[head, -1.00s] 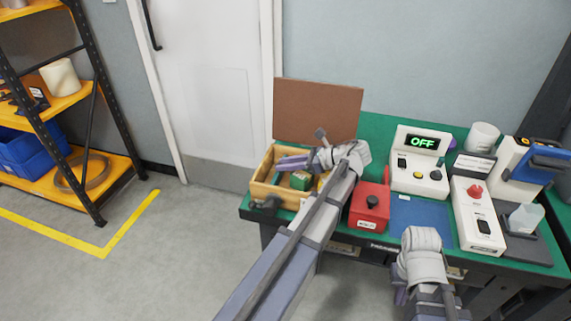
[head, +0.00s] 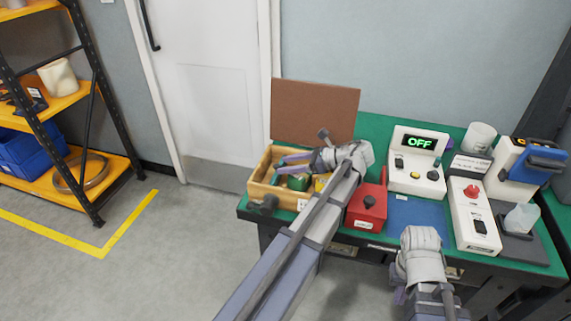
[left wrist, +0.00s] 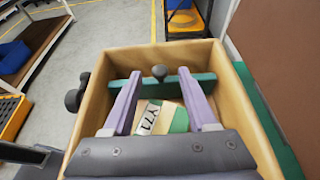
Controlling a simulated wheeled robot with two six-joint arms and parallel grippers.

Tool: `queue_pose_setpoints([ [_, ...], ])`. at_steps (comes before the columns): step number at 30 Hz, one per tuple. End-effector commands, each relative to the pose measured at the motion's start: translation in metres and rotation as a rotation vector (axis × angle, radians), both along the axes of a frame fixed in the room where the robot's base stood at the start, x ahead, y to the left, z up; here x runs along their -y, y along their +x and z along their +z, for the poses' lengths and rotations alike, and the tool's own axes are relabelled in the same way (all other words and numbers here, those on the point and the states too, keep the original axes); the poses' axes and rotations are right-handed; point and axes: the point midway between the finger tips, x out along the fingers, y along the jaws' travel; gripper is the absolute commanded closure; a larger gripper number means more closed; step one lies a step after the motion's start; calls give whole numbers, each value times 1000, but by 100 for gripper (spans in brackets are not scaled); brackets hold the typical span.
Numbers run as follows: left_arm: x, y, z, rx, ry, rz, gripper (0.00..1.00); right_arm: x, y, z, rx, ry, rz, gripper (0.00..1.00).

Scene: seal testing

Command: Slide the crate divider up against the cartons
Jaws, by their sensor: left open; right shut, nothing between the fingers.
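The wooden crate (head: 260,190) stands at the left end of the green bench, and it fills most of the left wrist view (left wrist: 92,110). The green divider (left wrist: 205,82) crosses the crate, with a grey knob (left wrist: 160,72) at its middle. A cream-and-green carton (left wrist: 150,118) with a printed label lies on the near side of the divider in that view. My left gripper (head: 279,166) is open over the crate; its fingertips appear on either side of the knob, contact unclear. My right gripper (head: 399,296) is shut and empty at the bench's front, its fingers mostly hidden.
A brown board (head: 315,112) stands behind the crate. A dark knob (head: 265,205) is on the crate's outer side. Right of my left arm are a red box (head: 367,208), an OFF-display tester (head: 418,160) and a blue mat (head: 415,215). Floor left of the bench is clear.

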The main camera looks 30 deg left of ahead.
Motion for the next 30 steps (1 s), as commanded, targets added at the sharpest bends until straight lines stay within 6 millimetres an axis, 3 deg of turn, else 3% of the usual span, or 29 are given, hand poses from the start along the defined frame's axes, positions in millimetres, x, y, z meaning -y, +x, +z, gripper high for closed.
queue_pose_setpoints([
  [6, 35, 10, 18, -1, 0, -3, 42, 0, 0, 18, 0, 0, 0, 100],
  [12, 55, 14, 25, -1, 0, 0, 42, 0, 0, 25, 0, 0, 0, 100],
  [23, 60, 14, 26, -1, 0, 0, 42, 0, 0, 25, 0, 0, 0, 100],
  [30, 60, 14, 26, -1, 0, 0, 67, 0, 0, 26, 0, 0, 0, 100],
])
